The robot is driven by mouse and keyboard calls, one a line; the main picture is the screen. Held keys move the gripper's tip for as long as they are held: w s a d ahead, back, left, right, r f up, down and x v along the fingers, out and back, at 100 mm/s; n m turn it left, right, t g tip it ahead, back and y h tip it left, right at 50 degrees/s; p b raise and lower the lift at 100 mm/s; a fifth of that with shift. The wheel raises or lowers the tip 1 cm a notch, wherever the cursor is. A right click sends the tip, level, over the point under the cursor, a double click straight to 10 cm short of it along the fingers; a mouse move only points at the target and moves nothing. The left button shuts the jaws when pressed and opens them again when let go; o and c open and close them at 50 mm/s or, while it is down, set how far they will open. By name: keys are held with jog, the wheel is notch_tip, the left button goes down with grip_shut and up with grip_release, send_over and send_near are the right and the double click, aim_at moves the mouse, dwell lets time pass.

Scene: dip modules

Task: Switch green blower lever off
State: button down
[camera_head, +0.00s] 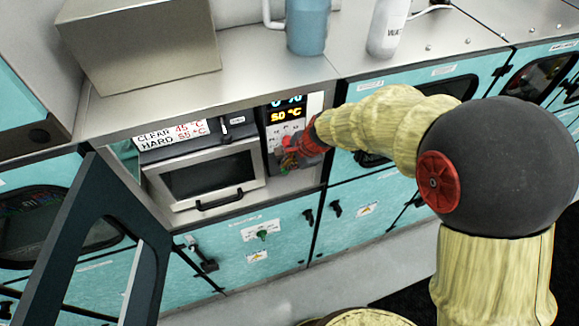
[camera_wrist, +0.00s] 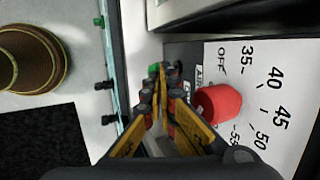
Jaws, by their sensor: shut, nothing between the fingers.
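A small green lever (camera_wrist: 153,70) shows just past my fingertips in the wrist view, low on a dark control panel. My gripper (camera_wrist: 160,84) is shut and empty, with its tips right at the lever. I cannot tell whether they touch. In the head view my gripper (camera_head: 288,156) is in front of the panel right of the oven door, and it hides most of the lower panel. The lever's exact position is hard to read. A label reading "AIR" and the word "OFF" are beside it in the wrist view.
A red knob (camera_wrist: 218,103) on a white temperature dial is close to the right of my fingers. The oven door (camera_head: 210,172) with its black handle is left of the panel. Another green knob (camera_head: 263,235) is on the lower cabinet door. A steel counter (camera_head: 270,75) overhangs above.

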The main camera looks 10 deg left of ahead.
jog(key=shift+s+d+f+t+y+b, duration=0.3)
jog(key=shift+s+f+t+y+b, duration=0.3)
jog(key=shift+b, duration=3.35)
jog(key=shift+w+f+b, duration=0.15)
jog(key=shift+b, duration=0.3)
jog(key=f+t+b, duration=0.1)
jog(key=b, duration=0.6)
jog(key=s+f+t+y+b, duration=0.1)
jog(key=f+b, duration=0.1)
jog(key=b, duration=0.5)
jog(key=d+f+t+y+b, duration=0.1)
jog(key=b, duration=0.6)
jog(key=shift+s+f+n, duration=0.15)
jog(key=shift+s+n, duration=0.15)
notch_tip(320, 180, down, 2)
jog(key=shift+f+b, duration=0.1)
jog(key=shift+b, duration=1.1)
jog(key=shift+r, duration=0.25)
jog(key=shift+r+p, duration=0.7)
jog(key=shift+p, duration=0.15)
